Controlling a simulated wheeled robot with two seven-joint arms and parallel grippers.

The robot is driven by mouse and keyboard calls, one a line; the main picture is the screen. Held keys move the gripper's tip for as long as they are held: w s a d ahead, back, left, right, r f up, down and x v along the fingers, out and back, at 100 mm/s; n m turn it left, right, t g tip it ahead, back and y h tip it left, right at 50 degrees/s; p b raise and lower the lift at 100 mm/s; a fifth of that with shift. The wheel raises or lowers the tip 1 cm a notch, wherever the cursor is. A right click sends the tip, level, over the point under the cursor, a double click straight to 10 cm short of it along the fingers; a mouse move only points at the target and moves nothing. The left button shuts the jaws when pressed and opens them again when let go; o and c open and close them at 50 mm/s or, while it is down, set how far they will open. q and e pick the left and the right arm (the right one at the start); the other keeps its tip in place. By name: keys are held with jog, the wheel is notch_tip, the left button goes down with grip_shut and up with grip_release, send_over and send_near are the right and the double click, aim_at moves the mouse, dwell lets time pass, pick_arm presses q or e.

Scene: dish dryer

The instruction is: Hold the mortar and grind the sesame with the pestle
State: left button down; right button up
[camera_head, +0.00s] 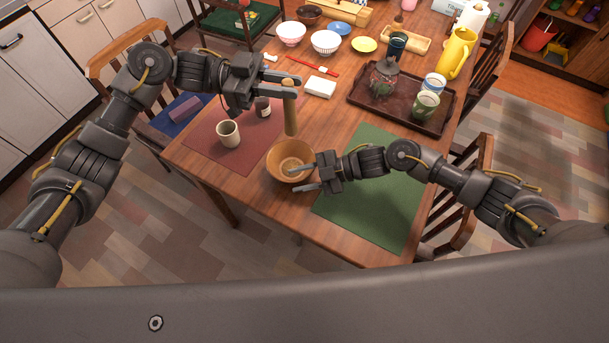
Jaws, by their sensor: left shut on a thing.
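The mortar (283,178) is an orange-brown bowl standing upright near the front edge of the wooden table. The pestle (290,115) is a light wooden stick, held roughly upright by my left gripper (287,88), which is shut on its upper part. The pestle's lower end appears above and behind the mortar's far rim. My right gripper (292,180) is at the mortar's right side with its fingers apart. One finger reaches over the rim and the other lies outside, nearer the front; I cannot tell if they touch it. Sesame cannot be made out inside the mortar.
A cream cup (228,134) and a dark cup (262,107) stand on the red mat (207,153). A green mat (384,208) lies under my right arm. A brown tray (364,104) holds a glass pot and cups. Bowls and plates stand farther back.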

aim_at(286, 110)
grip_shut()
pick_arm(q)
jog(key=shift+m+y, duration=0.4)
jog(key=shift+y, duration=0.2)
jog(key=f, duration=0.2)
jog(key=s+f, duration=0.1)
jog(key=f, duration=0.2)
jog(key=shift+s+d+f, duration=0.2)
jog(key=shift+d+f, duration=0.1)
pick_arm(e)
jog(key=shift+s, duration=0.1)
